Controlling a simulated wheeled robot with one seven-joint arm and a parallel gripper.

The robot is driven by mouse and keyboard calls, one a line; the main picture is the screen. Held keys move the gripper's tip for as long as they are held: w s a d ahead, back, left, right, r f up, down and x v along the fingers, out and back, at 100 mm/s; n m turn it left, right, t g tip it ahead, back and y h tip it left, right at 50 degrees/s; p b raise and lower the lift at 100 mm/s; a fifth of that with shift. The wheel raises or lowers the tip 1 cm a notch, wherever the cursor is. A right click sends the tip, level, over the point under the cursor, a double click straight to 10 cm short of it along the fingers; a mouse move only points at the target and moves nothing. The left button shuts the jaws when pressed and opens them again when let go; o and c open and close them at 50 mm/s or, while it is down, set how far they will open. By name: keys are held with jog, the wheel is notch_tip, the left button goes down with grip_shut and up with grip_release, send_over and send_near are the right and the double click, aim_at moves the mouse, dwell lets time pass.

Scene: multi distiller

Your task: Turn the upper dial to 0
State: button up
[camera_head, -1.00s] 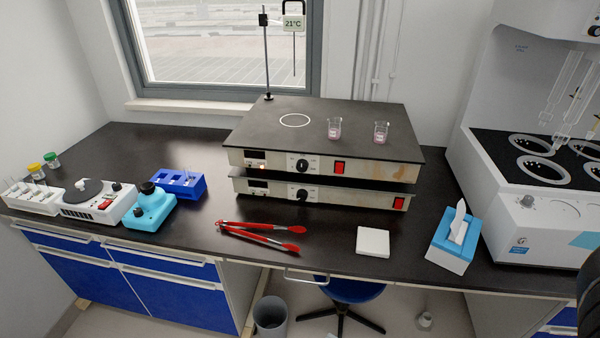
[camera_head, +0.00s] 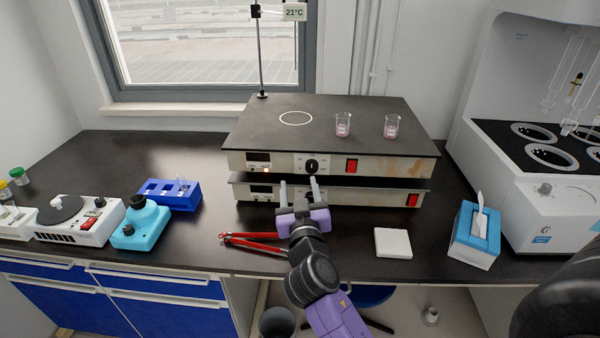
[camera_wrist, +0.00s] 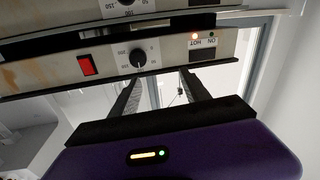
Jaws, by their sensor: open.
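The upper dial (camera_head: 312,166) is a black round knob on the front panel of the upper hotplate (camera_head: 385,168). Its pale mark looks roughly vertical in the head view; I cannot read the exact setting. In the wrist view, which is upside down, the upper dial (camera_wrist: 138,60) sits just beyond the fingertips, with numbers printed around it. My gripper (camera_head: 299,183) is open and empty, in front of the panels and slightly below and left of the upper dial. The fingers (camera_wrist: 160,77) appear apart from it.
The upper hotplate has a red switch (camera_head: 352,166), a lit orange HOT lamp (camera_wrist: 195,36) and glass beakers (camera_head: 342,125) on top. The lower hotplate (camera_head: 375,198) is directly beneath.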

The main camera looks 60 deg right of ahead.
aim_at(311, 170)
jog(key=d+m+g, duration=0.1)
jog(key=d, duration=0.2)
jog(key=d+f+m+g+p, duration=0.1)
jog(key=d, duration=0.2)
jog(key=d+m+g+h+p, duration=0.1)
jog(key=d, duration=0.2)
jog(key=shift+w+f, duration=0.25)
jog(key=shift+w, duration=0.15)
jog(key=shift+c, duration=0.2)
grip_shut()
